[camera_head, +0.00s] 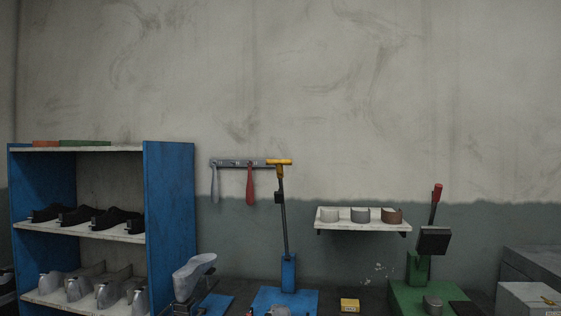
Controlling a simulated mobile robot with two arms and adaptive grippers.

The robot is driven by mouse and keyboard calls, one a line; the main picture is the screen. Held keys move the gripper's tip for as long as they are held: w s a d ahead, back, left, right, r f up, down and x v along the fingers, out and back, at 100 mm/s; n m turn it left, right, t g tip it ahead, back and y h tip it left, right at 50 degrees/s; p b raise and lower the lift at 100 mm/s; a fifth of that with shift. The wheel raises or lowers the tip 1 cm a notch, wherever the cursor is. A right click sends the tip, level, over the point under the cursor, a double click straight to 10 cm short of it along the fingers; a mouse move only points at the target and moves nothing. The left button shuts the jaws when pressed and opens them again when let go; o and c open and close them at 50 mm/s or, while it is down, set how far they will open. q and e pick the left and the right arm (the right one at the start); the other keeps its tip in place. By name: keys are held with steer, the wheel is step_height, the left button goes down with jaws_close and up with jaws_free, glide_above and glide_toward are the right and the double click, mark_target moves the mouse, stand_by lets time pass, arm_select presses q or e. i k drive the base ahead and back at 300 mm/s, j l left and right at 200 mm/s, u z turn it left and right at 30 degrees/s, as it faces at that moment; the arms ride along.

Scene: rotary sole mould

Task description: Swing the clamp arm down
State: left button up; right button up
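A blue-based fixture (288,272) stands at the lower middle, with a thin dark arm (284,222) rising almost upright from its blue post. A yellow handle (279,162) tops this arm, and a small black part (279,190) sits on it below the handle. To the right, a green fixture (418,270) has a tilted black block (433,240) and a raised lever with a red grip (437,191). I cannot tell for certain which is the clamp arm; both levers stand up. The bottoms of both fixtures are cut off by the frame. Neither gripper is in view.
A blue shelf unit (169,220) with black and grey shoe forms stands left. A grey last (195,270) stands beside it. A wall rack (235,163) holds hanging tools behind the yellow handle. A white shelf (330,225) bears curved pieces. A yellow box (349,305) lies between the fixtures.

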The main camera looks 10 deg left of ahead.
mark_target(279, 195)
steer(key=i+j+z, duration=0.25)
steer(key=i+j, duration=0.25)
steer(key=j, duration=0.15)
steer(key=i+j+z, duration=0.15)
steer(key=j, duration=0.25)
steer(key=i+j+z, duration=0.15)
steer(key=j, duration=0.25)
steer(key=i, duration=0.1)
